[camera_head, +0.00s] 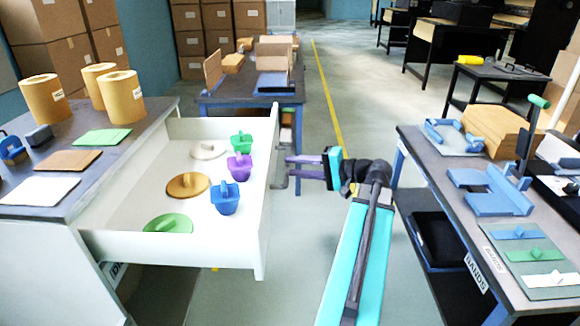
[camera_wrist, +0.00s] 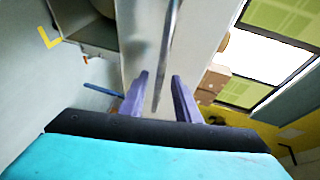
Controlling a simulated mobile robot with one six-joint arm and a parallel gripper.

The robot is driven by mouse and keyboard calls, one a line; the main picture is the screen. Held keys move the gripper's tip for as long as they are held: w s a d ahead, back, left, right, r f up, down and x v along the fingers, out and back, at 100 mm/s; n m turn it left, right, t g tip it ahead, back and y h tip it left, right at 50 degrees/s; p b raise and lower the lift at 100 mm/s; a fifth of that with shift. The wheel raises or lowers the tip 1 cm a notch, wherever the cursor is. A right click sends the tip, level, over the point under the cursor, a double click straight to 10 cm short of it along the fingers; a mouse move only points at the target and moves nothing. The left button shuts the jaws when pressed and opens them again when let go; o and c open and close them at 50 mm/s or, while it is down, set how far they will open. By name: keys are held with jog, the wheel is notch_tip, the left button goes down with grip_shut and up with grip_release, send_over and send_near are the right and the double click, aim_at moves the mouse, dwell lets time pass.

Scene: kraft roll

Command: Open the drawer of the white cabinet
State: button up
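The white cabinet's drawer (camera_head: 175,247) is pulled far out in the head view, its white front panel (camera_head: 268,205) facing right. A grey bar handle (camera_head: 280,180) is on that panel; it shows as a long thin bar (camera_wrist: 169,50) in the wrist view. My gripper (camera_head: 289,168) is at the handle, with its two purple fingers apart. In the wrist view, my gripper (camera_wrist: 160,76) has a finger on each side of the bar, with visible gaps.
The cabinet top (camera_head: 105,165) holds kraft rolls (camera_head: 122,98) and flat sheets. A table with blue parts (camera_head: 490,190) stands on the right, close to my arm. Another table (camera_head: 250,95) with cardboard pieces is behind the drawer. The aisle floor (camera_head: 350,100) is clear.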

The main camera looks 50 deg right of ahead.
jog(key=v, duration=1)
jog(key=shift+s, duration=0.3)
jog(key=shift+d, duration=0.1)
